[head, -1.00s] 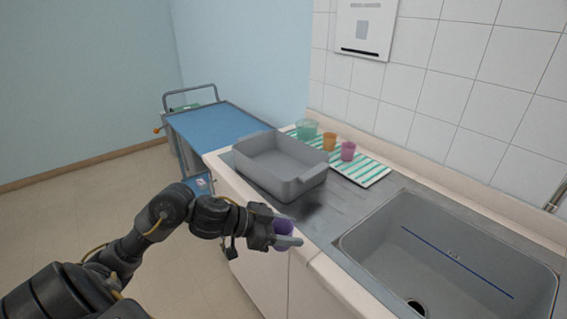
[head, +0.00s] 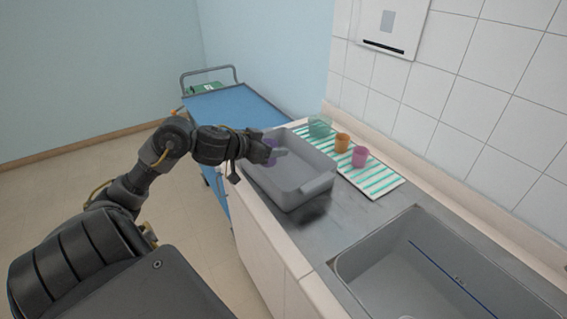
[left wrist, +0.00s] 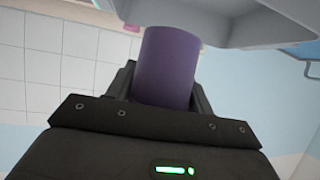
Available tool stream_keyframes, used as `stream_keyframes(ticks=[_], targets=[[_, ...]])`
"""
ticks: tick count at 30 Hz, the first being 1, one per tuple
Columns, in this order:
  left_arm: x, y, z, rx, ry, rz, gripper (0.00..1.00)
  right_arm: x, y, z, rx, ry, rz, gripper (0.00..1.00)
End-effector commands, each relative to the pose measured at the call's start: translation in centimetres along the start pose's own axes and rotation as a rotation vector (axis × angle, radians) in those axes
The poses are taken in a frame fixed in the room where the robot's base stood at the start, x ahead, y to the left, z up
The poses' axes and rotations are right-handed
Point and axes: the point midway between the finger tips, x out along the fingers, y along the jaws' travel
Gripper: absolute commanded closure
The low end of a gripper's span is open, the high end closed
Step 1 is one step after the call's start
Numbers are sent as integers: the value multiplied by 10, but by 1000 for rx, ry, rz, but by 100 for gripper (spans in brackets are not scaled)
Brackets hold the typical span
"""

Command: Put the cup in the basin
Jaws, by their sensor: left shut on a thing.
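The purple cup (head: 270,157) is in my left gripper (head: 277,152), which is shut on it. In the head view they overlap the left rim of the grey basin (head: 318,190), which stands on the counter. I cannot tell whether the cup is inside the rim or just above it. In the left wrist view the cup (left wrist: 167,65) sits between the fingers, and the basin (left wrist: 225,12) shows close beyond its far end. The fingers partly hide the cup in the head view. My right gripper is not in view.
A striped mat (head: 378,183) behind the basin bears a green cup (head: 319,127), an orange cup (head: 342,143) and a pink cup (head: 360,156). A sink (head: 440,270) lies at right. A blue-topped trolley (head: 232,112) stands beyond the counter.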

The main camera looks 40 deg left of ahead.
Motion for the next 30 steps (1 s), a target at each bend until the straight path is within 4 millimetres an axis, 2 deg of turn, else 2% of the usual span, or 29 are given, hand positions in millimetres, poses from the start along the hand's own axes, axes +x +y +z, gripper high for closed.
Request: stream_keyframes(ticks=[1,5,6,12,23,30], targets=[[14,-8,1,-11,2,1,69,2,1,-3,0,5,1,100],[46,-27,1,-9,1,3,69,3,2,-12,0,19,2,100],[56,-31,8,-8,-1,4,69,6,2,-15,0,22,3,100],[90,-46,27,-3,-1,5,69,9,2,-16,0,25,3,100],[106,-53,36,1,0,5,69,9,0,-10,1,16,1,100],[120,-55,61,1,0,5,69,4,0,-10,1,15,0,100]])
